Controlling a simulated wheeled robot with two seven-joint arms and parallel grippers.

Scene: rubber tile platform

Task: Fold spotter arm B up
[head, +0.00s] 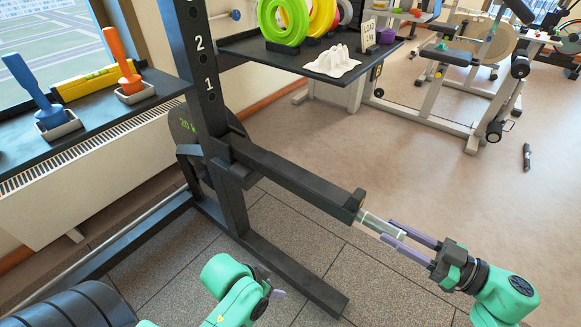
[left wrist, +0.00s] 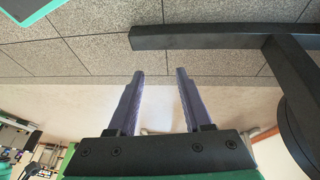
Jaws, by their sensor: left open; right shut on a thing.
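The black spotter arm (head: 290,182) juts from the rack upright (head: 205,85) near the numeral 1, sloping down to the right in the head view. A pale metal grip (head: 375,224) extends from its outer end. My right gripper (head: 388,230) is shut on this grip, one purple finger on each side. My left gripper (head: 276,289) is low in the middle of the head view, mostly hidden by its own wrist. In the left wrist view its two purple fingers (left wrist: 160,75) are spread with nothing between them. No letter marking the arm is readable.
A black shelf (head: 245,45) with green and yellow plates (head: 285,20) and a white cloth (head: 332,60) stands behind the arm. A window ledge (head: 90,118) with blue and orange tools is at left. The rack foot (head: 300,273) runs along the tiles.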

